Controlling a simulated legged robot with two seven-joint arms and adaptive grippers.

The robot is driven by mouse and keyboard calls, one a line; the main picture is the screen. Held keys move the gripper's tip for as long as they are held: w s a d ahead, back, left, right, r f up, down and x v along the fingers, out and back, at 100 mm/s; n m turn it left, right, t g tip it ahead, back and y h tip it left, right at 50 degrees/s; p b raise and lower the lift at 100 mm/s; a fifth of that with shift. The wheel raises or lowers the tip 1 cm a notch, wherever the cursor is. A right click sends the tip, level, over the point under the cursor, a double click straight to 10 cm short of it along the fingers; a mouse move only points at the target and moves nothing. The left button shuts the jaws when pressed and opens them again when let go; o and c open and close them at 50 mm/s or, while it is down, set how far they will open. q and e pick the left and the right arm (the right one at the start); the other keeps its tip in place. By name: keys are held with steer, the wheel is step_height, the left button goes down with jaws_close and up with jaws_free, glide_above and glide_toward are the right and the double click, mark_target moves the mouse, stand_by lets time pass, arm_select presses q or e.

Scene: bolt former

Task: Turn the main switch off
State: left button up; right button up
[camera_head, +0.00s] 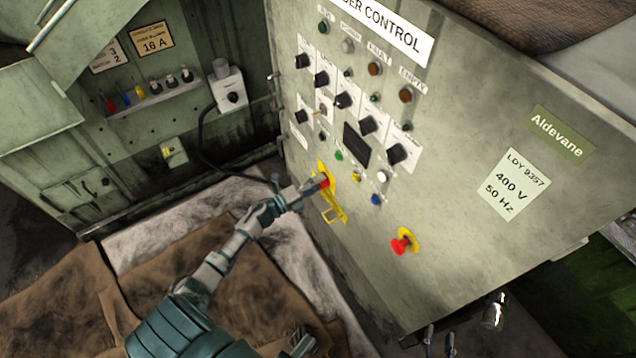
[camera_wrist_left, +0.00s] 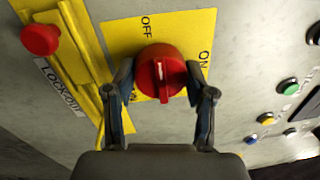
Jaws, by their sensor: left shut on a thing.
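The main switch is a round red knob (camera_wrist_left: 160,72) on a yellow plate (camera_wrist_left: 118,38) marked OFF at the upper left and ON at the right. The knob's raised grip runs roughly up and down in the left wrist view. My left gripper (camera_wrist_left: 160,80) has a finger on each side of the knob and is shut on it. In the head view, my left gripper (camera_head: 316,187) reaches the red switch (camera_head: 323,181) on the cabinet front and partly hides it. My right gripper (camera_head: 438,340) is at the bottom edge, fingers apart, away from the cabinet's controls.
A yellow lock-out bracket (camera_wrist_left: 75,60) with a red knob (camera_wrist_left: 40,39) lies close left of the switch. A red emergency stop button (camera_head: 401,246) and a blue button (camera_head: 376,199) sit to the right on the cabinet (camera_head: 455,200).

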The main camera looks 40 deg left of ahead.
arm_select(q)
steer(key=shift+s+f, duration=0.1)
steer(key=shift+f, duration=0.2)
steer(key=o, duration=0.9)
steer(key=shift+o, duration=1.3)
steer(key=shift+a, duration=0.1)
steer(key=shift+r, duration=0.1)
steer(key=shift+s, duration=0.1)
steer(key=v, duration=1.1)
steer(key=shift+s+a, duration=0.2)
steer(key=shift+a, duration=0.05)
